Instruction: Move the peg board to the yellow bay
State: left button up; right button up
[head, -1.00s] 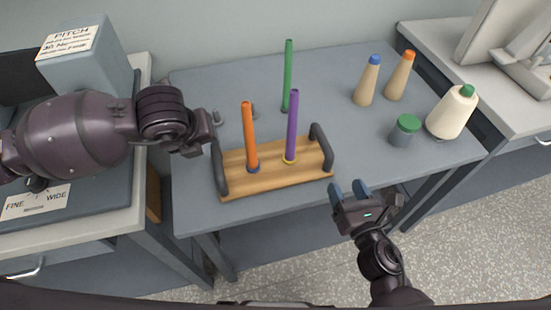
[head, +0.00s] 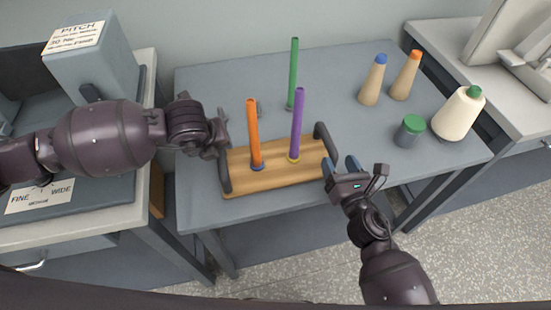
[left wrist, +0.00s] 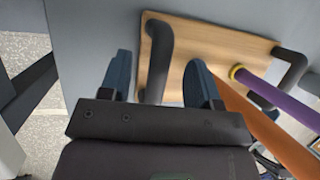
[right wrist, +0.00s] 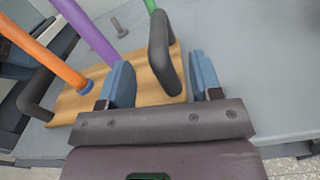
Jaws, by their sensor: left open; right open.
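The peg board (head: 275,179) is a wooden board on the grey table, with a dark upright handle at each end. An orange peg (head: 254,135) with a blue collar and a purple peg (head: 297,125) with a yellow collar stand on it. My left gripper (head: 222,133) is open at the left handle (left wrist: 158,52); the handle shows between its fingers in the left wrist view. My right gripper (head: 341,166) is open near the right handle (right wrist: 165,52), which appears between its fingers in the right wrist view. Contact cannot be told. I see no yellow bay.
A green peg (head: 293,75) stands behind the board, near a small grey stub (head: 258,109). Two tan cones (head: 372,82), a green-lidded jar (head: 410,132) and a cream spool (head: 458,114) occupy the table's right side. A grey box machine (head: 95,62) stands on the left counter.

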pick_arm(q)
jog(key=shift+x, duration=1.95)
pick_arm(e)
jog(key=shift+x, duration=1.95)
pick_arm(q)
jog(key=shift+c, duration=0.5)
pick_arm(e)
jog(key=shift+c, duration=0.4)
pick_arm(q)
grip_shut()
pick_arm(e)
grip_shut()
